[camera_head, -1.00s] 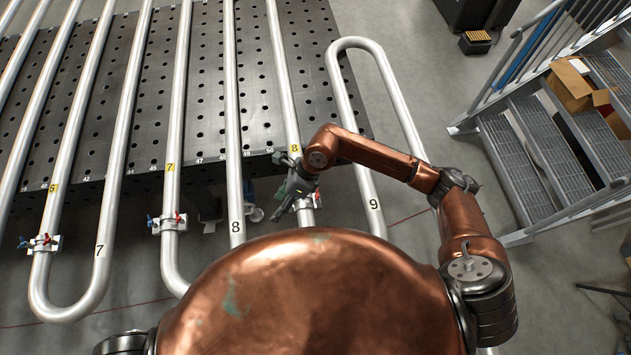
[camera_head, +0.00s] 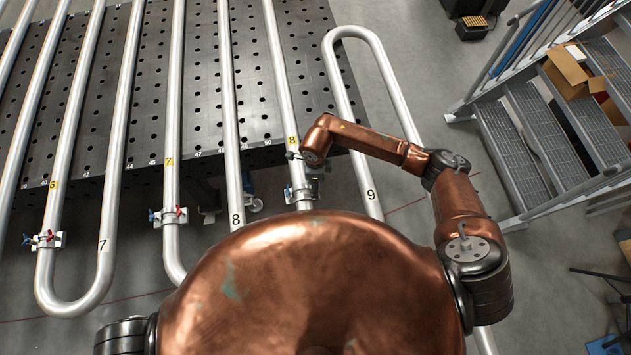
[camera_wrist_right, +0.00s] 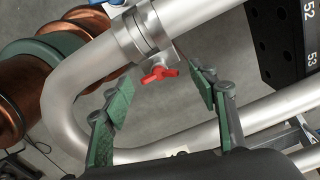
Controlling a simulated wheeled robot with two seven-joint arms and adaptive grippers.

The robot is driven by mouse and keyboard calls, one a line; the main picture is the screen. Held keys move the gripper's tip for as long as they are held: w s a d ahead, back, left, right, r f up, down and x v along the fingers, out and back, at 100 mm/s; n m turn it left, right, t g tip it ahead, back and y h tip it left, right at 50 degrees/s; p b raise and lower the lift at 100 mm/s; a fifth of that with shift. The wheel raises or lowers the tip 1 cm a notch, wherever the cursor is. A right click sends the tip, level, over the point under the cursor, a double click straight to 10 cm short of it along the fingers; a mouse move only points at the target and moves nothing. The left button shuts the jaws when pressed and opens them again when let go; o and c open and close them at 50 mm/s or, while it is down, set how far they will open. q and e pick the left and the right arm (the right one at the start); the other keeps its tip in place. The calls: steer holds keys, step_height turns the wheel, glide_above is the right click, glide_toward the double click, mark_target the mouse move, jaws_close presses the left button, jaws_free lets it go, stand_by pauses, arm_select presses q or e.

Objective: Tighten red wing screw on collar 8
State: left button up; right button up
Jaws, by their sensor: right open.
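The red wing screw (camera_wrist_right: 160,74) sits on the silver clamp collar (camera_wrist_right: 146,32) around a pipe in the right wrist view. My right gripper (camera_wrist_right: 161,91) is open, with green-padded fingers on either side of the screw and apart from it. In the head view the collar (camera_head: 298,193) is on the pipe with the yellow 8 tag (camera_head: 292,141). My right forearm and wrist (camera_head: 316,163) hang beside it and hide most of the gripper. My left gripper is not in view.
Other collars with red and blue screws are on the pipes tagged 7 (camera_head: 169,216) and 6 (camera_head: 44,240). The pipe with the 9 tag (camera_head: 371,194) runs just right of my wrist. A perforated dark table (camera_head: 200,100) lies behind; metal stairs (camera_head: 545,130) stand at right.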

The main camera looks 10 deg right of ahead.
steer(key=shift+f, duration=0.1)
steer(key=shift+c, duration=0.3)
steer(key=c, duration=1.1)
